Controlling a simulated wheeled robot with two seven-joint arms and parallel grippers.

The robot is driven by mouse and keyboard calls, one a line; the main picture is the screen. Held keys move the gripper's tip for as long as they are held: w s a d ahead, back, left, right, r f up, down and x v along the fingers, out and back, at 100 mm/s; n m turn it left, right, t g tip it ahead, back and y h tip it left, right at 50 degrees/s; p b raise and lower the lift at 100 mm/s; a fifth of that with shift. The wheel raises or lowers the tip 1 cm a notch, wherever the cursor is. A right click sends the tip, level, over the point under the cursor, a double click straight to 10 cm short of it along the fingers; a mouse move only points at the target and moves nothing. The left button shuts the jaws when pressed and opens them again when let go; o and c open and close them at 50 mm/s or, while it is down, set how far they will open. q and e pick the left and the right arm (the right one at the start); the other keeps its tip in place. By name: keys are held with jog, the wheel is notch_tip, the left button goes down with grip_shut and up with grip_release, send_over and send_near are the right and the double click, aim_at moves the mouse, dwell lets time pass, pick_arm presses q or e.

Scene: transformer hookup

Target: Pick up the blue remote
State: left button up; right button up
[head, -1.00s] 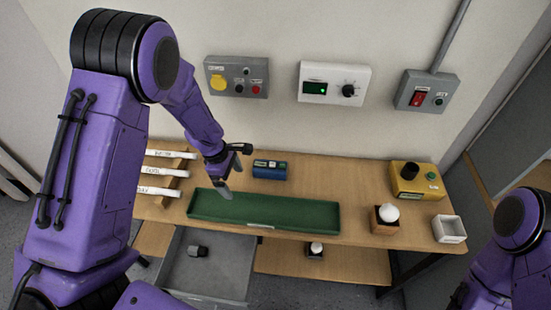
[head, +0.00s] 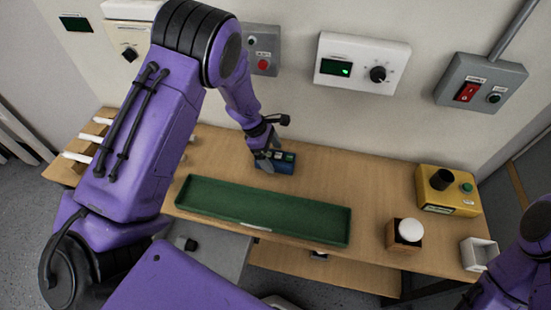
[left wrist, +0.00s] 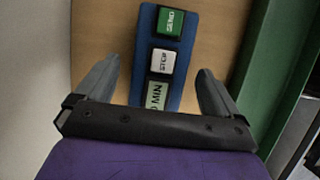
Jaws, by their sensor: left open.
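The blue remote (head: 284,165) lies on the wooden bench behind the green tray. In the left wrist view the remote (left wrist: 181,72) shows a green SEND button, a white STOP button and a pale label reading MIN. My left gripper (head: 268,160) is at the remote's left end in the head view. In the left wrist view my left gripper (left wrist: 158,82) is open, with one finger on each side of the remote and gaps between. The remote's near end is hidden behind the gripper body. My right gripper is out of view; only part of my right arm shows.
The long green tray (head: 262,213) lies just in front of the remote. A yellow box (head: 447,190), a wooden block with a white ball (head: 405,237) and a white container (head: 478,253) stand at the right. Control boxes hang on the wall behind. Bench surface right of the remote is clear.

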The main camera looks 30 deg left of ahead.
pick_arm(q)
jog(key=x, duration=0.2)
jog(key=shift+w+d+f, duration=0.2)
jog(key=shift+w+f, duration=0.05)
jog(key=shift+s+d, duration=0.1)
jog(key=shift+s, duration=0.15)
jog(key=shift+c, duration=0.4)
jog(key=c, duration=1)
jog(key=shift+c, duration=0.4)
jog(key=shift+r, duration=0.1)
